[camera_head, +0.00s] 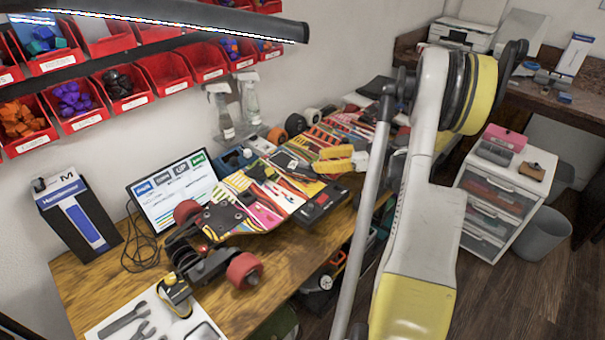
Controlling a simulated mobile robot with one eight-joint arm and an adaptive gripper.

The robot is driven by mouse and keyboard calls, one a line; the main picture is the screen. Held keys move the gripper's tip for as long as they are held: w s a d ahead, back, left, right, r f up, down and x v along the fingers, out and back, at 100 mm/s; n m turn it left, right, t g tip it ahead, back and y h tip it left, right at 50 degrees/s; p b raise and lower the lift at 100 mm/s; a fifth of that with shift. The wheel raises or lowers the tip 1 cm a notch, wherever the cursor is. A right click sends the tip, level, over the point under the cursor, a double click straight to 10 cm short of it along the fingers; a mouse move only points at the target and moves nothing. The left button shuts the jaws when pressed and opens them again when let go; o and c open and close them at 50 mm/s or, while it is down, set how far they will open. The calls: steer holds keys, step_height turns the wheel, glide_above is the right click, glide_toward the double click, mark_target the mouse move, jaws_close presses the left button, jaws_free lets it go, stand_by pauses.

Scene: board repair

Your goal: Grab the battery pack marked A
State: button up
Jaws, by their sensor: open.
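My white and yellow arm fills the right middle of the head view and hides part of the bench's far end.
A skateboard truck with red wheels (243,270) lies in front of a tablet (173,190). A dark blue-fronted box (78,215) stands at left. Spray bottles (220,108) stand by the wall, under red bins (165,73). A drawer unit (500,190) stands right.

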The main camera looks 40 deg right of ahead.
mark_target(304, 163)
steer(key=b+x, duration=0.1)
steer(key=x, duration=0.2)
steer(key=b+x, duration=0.1)
steer(key=x, duration=0.2)
steer(key=shift+s+a, duration=0.1)
steer(key=shift+a, duration=0.2)
steer(key=shift+r, duration=0.1)
jaws_close()
